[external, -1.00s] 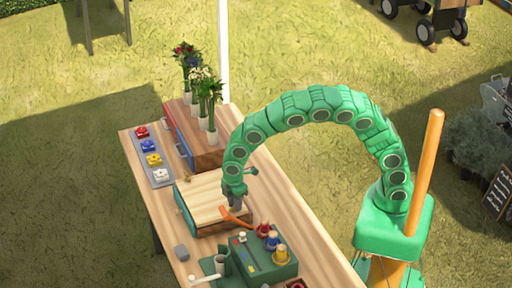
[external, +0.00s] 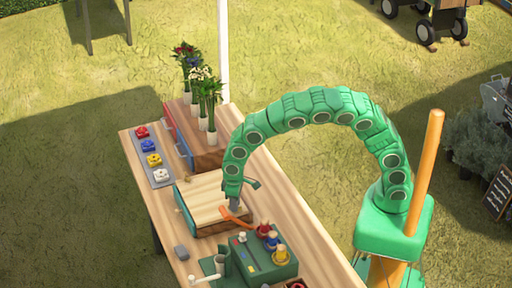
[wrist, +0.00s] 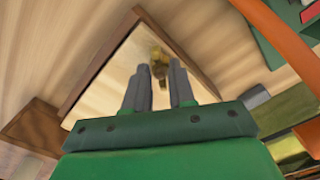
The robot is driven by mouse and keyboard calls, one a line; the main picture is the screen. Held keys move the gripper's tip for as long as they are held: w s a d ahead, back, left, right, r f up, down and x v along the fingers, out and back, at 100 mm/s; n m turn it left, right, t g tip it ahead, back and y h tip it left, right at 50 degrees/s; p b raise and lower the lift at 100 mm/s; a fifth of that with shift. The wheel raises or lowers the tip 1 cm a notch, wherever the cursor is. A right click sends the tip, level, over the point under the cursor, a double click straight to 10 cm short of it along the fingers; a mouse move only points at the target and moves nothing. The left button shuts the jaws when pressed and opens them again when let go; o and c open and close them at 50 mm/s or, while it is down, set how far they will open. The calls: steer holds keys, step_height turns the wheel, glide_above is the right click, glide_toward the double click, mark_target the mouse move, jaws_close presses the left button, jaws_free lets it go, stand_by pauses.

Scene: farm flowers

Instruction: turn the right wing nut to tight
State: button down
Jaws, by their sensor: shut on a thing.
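A brassy wing nut (wrist: 159,68) shows in the wrist view between the two grey fingers of my gripper (wrist: 160,85), over the pale wooden top. My gripper appears shut on it. In the external view my gripper (external: 234,203) points down at the right part of a wooden box (external: 203,213) with a teal side, and the nut is hidden there. How tight the nut is cannot be told.
An orange bar (external: 236,217) lies close to my gripper. A green block with coloured knobs (external: 262,262) stands in front. A rack with flower vases (external: 205,125) stands behind, and a grey strip with coloured pieces (external: 153,160) lies left.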

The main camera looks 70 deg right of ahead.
steer(key=m, duration=0.7)
steer(key=shift+w+r, duration=0.1)
steer(key=m, duration=0.7)
steer(key=shift+m, duration=0.3)
steer(key=m, duration=0.3)
steer(key=shift+m, duration=0.3)
steer(key=m, duration=0.3)
steer(key=shift+m, duration=0.3)
steer(key=m, duration=0.6)
steer(key=shift+m, duration=0.3)
steer(key=c, duration=0.9)
jaws_free()
steer(key=shift+c, duration=0.2)
